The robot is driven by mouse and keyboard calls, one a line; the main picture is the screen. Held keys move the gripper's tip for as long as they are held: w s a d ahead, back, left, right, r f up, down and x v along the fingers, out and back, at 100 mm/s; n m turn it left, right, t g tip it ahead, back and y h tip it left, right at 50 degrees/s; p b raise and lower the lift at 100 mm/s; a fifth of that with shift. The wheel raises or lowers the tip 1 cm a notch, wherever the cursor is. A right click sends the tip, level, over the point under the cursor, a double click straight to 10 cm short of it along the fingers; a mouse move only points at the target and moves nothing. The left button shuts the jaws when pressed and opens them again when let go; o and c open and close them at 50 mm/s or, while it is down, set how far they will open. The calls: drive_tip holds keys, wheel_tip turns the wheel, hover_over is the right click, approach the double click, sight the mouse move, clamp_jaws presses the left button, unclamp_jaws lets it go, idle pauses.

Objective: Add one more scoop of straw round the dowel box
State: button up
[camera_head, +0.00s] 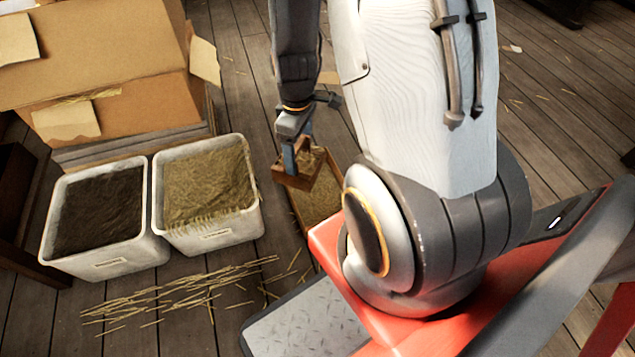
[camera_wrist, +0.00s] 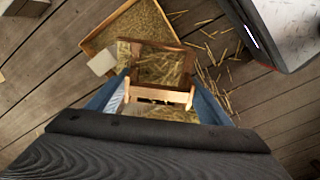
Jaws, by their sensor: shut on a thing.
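My gripper (camera_head: 297,158) is shut on a small wooden scoop (camera_head: 293,182), held above the floor in the head view. In the wrist view the blue fingers of my gripper (camera_wrist: 160,98) close on the scoop's wooden edge (camera_wrist: 162,94). Straw shows within the scoop's frame, but I cannot tell whether it lies in the scoop or below it. A tan-sided open box with straw (camera_head: 322,198) lies under and beside the scoop; it also shows in the wrist view (camera_wrist: 92,45). A white bin of straw (camera_head: 208,237) stands to the left. I cannot make out the dowel box.
A white bin with dark fill (camera_head: 106,263) stands left of the straw bin. A large cardboard box (camera_head: 110,108) with flaps is behind them. Loose straw (camera_head: 180,293) litters the plank floor in front. My red base is close on the right.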

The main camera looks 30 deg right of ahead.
drive_tip(key=s+d+f+n+b, duration=0.2)
drive_tip(key=d+f+n+b, duration=0.2)
drive_tip(key=f, duration=0.8)
drive_tip(key=shift+d+n, duration=0.3)
drive_tip(key=shift+d, duration=0.1)
drive_tip(key=shift+w+d+f+g+p, duration=0.15)
drive_tip(key=shift+w+f+g+p, duration=0.15)
drive_tip(key=shift+p, duration=0.75)
